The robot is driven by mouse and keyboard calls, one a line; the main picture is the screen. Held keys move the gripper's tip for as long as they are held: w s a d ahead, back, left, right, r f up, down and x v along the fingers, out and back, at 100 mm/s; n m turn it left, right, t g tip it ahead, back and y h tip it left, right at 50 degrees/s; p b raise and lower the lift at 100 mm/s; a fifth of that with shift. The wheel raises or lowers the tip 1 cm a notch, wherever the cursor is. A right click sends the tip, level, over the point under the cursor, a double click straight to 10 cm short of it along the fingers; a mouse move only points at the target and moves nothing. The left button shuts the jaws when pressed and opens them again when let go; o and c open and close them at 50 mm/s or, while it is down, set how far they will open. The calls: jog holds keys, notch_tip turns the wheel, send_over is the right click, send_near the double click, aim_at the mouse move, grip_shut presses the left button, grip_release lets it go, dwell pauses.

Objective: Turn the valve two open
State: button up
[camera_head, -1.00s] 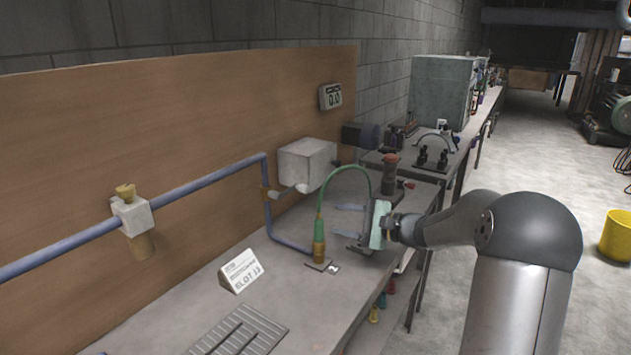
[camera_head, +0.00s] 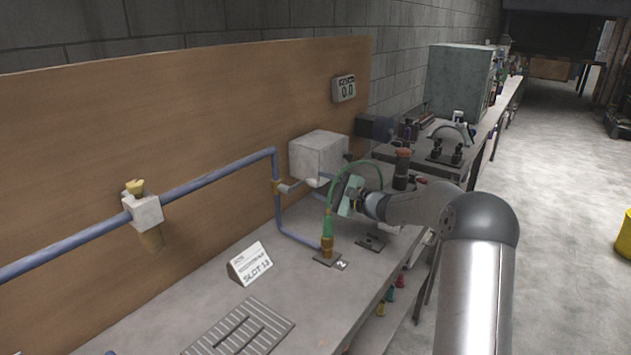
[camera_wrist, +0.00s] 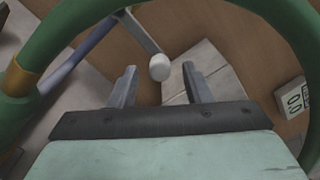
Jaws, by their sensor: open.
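A lever handle with a white rounded end (camera_wrist: 159,67) sticks out from the blue pipe (camera_head: 225,170) beside the white box. In the wrist view the end appears between my open fingertips; I cannot tell whether it is inside the jaws or beyond them. My gripper (camera_wrist: 159,78) is open and empty, facing the board. In the head view, my gripper (camera_head: 338,192) is right of the lever, behind the green hose. Another valve (camera_head: 142,209), with a yellow knob on a white body, sits on the pipe at left.
A green hose (camera_head: 330,220) arches up from the bench and loops around my gripper's view in the wrist picture. A slot sign (camera_head: 250,264) and grooved plate (camera_head: 240,325) lie nearer on the bench.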

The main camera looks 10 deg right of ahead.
jog(key=shift+x, duration=1.5)
grip_shut()
